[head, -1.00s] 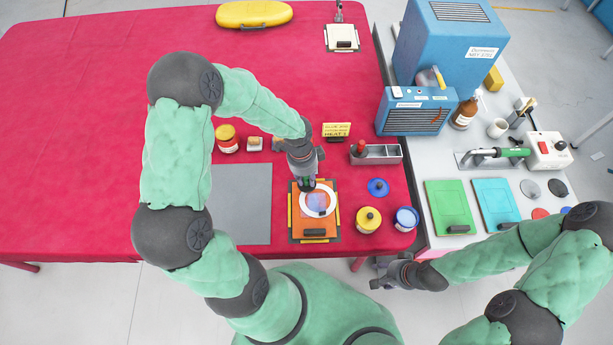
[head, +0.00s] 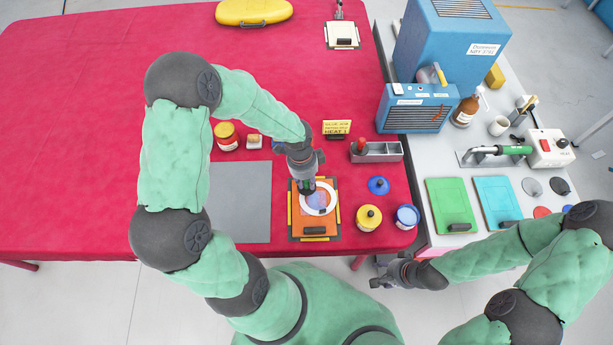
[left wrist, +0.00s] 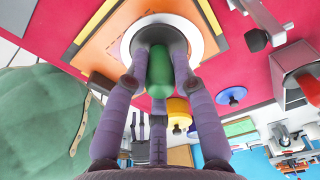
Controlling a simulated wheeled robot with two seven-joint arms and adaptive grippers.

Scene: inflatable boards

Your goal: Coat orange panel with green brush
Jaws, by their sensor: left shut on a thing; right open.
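The orange panel (head: 300,226) lies on a dark board with yellow side strips near the red table's front edge. A white ring (head: 304,205) lies on it around a bluish-purple patch (head: 318,200). My left gripper (head: 308,188) is over the ring's upper left part, shut on the green brush, whose green handle (left wrist: 158,72) shows between the fingers in the left wrist view. My right gripper (head: 383,276) is open and empty, off the table's front edge.
A yellow-lidded pot (head: 368,217), a blue-topped pot (head: 406,217) and a blue disc (head: 378,186) stand right of the panel. A grey mat (head: 240,205) lies left, a grey tray (head: 376,152) behind. Green (head: 451,203) and cyan panels (head: 497,200) lie on the side bench.

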